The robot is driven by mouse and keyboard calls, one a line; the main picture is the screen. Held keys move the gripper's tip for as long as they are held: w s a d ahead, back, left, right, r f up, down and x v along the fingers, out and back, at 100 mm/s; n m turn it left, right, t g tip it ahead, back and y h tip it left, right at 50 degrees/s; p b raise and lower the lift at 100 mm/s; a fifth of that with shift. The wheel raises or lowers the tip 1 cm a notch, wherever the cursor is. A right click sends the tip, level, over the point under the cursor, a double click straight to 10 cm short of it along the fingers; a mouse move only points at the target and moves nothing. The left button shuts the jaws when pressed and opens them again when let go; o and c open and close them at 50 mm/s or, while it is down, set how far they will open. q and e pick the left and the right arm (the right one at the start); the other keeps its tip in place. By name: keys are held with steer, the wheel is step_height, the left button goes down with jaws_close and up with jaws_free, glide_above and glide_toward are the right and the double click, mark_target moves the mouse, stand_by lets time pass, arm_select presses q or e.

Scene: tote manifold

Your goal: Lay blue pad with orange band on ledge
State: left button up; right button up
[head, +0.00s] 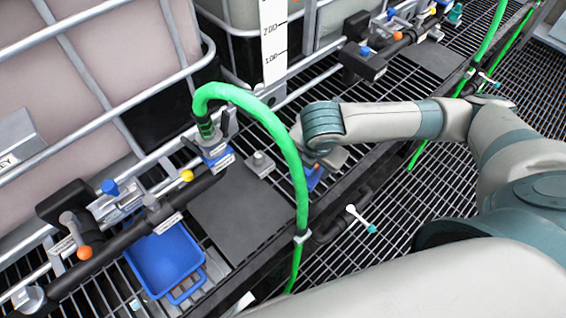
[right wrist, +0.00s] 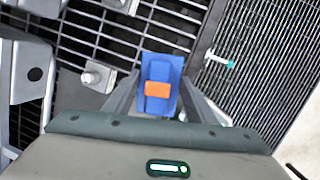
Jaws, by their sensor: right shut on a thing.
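The blue pad (right wrist: 161,70) with its orange band (right wrist: 158,89) sits between the fingers of my right gripper (right wrist: 160,98) in the right wrist view. The gripper is shut on it. In the head view the pad (head: 315,179) shows as a small blue patch under my right gripper (head: 318,165), above the grating near the black front rail. A flat dark grey plate (head: 240,212) lies left of it; I cannot tell whether this is the ledge. The pad appears raised above the grating. My left gripper is not in view.
A green hose (head: 292,165) arches between the plate and my right gripper. A blue tray (head: 165,262) lies on the grating at lower left. A black pipe with valves (head: 150,220) runs along the tanks. A white-handled valve (head: 360,218) sticks out at the front rail.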

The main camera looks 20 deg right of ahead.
steer(key=n, duration=0.2)
steer(key=d+n+y, duration=0.1)
steer(key=n, duration=0.1)
steer(key=r+n, duration=0.1)
steer(key=n, duration=0.1)
steer(key=shift+w+d, duration=0.3)
steer(key=shift+d, duration=0.05)
steer(key=n, duration=0.1)
steer(key=r+n+y, duration=0.1)
steer(key=n, duration=0.1)
steer(key=d+n, duration=0.1)
steer(key=n, duration=0.1)
steer(key=shift+w+r+y, duration=0.15)
steer(key=shift+w+y, duration=0.15)
steer(key=shift+y, duration=0.1)
steer(key=w+a+f+p, duration=0.1)
steer(key=w+f, duration=0.1)
steer(key=w, duration=0.1)
steer(key=w+a+f+p, duration=0.1)
steer(key=w+f, duration=0.1)
steer(key=w, duration=0.2)
steer(key=w+f+p, duration=0.1)
steer(key=w+f, duration=0.1)
steer(key=w, duration=0.1)
steer(key=shift+w+a+f, duration=0.2)
steer(key=shift+a, duration=0.2)
steer(key=shift+w+a+f, duration=0.15)
steer(key=shift+w+f, duration=0.2)
steer(key=shift+w, duration=0.1)
